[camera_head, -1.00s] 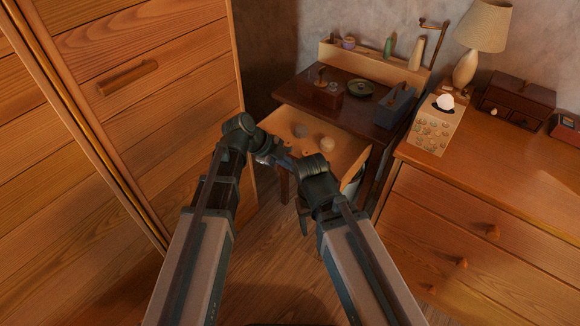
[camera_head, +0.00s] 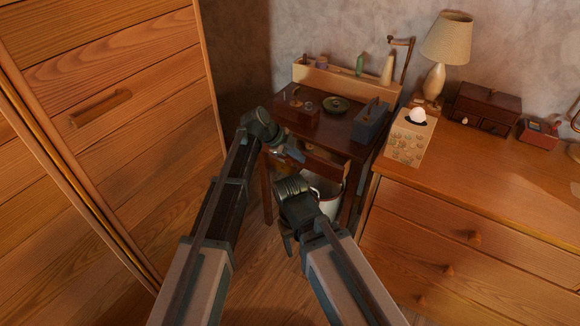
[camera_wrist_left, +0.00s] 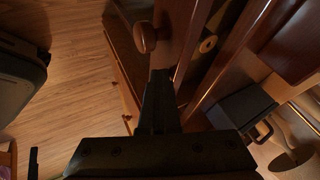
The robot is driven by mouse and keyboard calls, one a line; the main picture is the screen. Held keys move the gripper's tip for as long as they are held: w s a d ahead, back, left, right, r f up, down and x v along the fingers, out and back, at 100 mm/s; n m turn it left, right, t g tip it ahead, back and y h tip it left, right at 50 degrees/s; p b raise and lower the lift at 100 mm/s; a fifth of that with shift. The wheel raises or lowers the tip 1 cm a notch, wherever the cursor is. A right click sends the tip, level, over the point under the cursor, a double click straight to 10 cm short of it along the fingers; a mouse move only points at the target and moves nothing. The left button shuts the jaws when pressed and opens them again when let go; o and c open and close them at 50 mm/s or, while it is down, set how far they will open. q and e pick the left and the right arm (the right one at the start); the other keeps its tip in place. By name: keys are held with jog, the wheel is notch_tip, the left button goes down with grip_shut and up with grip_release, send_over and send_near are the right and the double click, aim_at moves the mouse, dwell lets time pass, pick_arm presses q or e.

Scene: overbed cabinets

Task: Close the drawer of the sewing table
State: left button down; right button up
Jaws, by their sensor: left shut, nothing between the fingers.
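The sewing table (camera_head: 318,130) is dark wood and stands against the wall in the head view. Its drawer (camera_head: 324,166) is nearly in, with part of the front showing below the top. In the left wrist view the drawer front with its round knob (camera_wrist_left: 146,38) is close, and a narrow gap behind it shows a yellow item (camera_wrist_left: 208,44) inside. My left gripper (camera_head: 297,155) is shut and empty at the drawer front; its fingers (camera_wrist_left: 158,100) reach the front beside the knob. My right gripper (camera_head: 288,243) points down, low before the table, mostly hidden by its arm.
A white bucket (camera_head: 328,196) is under the table. A dresser (camera_head: 475,215) is at right, a wardrobe (camera_head: 125,100) at left.

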pick_arm(q)
jog(key=shift+w+d, duration=0.75)
jog(key=shift+w, duration=0.3)
